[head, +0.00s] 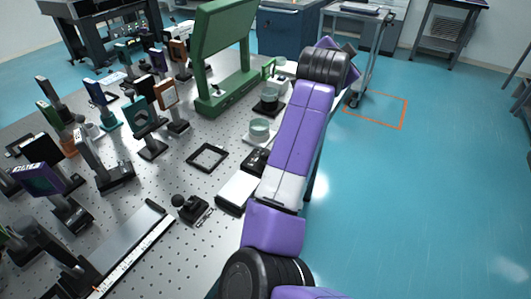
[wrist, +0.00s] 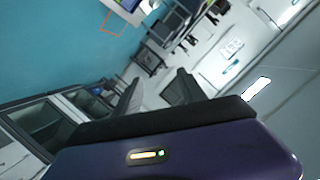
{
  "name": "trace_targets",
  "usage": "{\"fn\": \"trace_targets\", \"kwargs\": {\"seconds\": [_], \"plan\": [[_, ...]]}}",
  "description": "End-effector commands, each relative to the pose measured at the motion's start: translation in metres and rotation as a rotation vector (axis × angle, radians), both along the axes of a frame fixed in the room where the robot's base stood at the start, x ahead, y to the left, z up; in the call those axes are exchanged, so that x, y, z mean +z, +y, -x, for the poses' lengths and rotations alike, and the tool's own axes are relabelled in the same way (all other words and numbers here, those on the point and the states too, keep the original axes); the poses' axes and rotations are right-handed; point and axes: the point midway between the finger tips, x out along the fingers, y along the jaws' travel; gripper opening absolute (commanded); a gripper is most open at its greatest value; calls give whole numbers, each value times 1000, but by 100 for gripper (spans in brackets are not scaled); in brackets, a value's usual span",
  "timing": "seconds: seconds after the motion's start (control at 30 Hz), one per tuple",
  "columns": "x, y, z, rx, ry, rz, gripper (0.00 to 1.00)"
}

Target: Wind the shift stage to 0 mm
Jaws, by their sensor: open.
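A long grey rail (head: 118,243) with a pale, marked scale strip (head: 135,257) lies at the lower left of the optical table in the head view. It may be the shift stage, but I cannot tell for sure, and its reading is too small to make out. A small black device with a round knob (head: 191,207) stands just right of it. My gripper (wrist: 158,84) shows its two dark fingers spread apart and empty in the wrist view, facing the room away from the table. In the head view the arm stretches up and away, with its end far from the rail.
The perforated optical table (head: 225,172) carries several mounted optics on its left. A green frame (head: 222,50) stands at the back, and a white box (head: 237,190) lies near the right edge beside my arm. Open blue floor (head: 440,190) lies right, with a cart (head: 365,50) behind.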

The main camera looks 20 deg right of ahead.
Motion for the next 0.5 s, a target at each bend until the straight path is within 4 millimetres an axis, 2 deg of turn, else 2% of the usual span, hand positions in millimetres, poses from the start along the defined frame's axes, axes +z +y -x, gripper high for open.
{"fn": "trace_targets", "kwargs": {"seconds": [0.17, 0.27, 0.37, 0.5], "plan": [[-37, 35, -14, -69, 46, -359, 49], [-58, 69, -16, -116, 100, -571, 49], [-74, 115, -11, -180, 179, -790, 49], [-86, 185, 13, -321, 330, -1062, 49]]}}
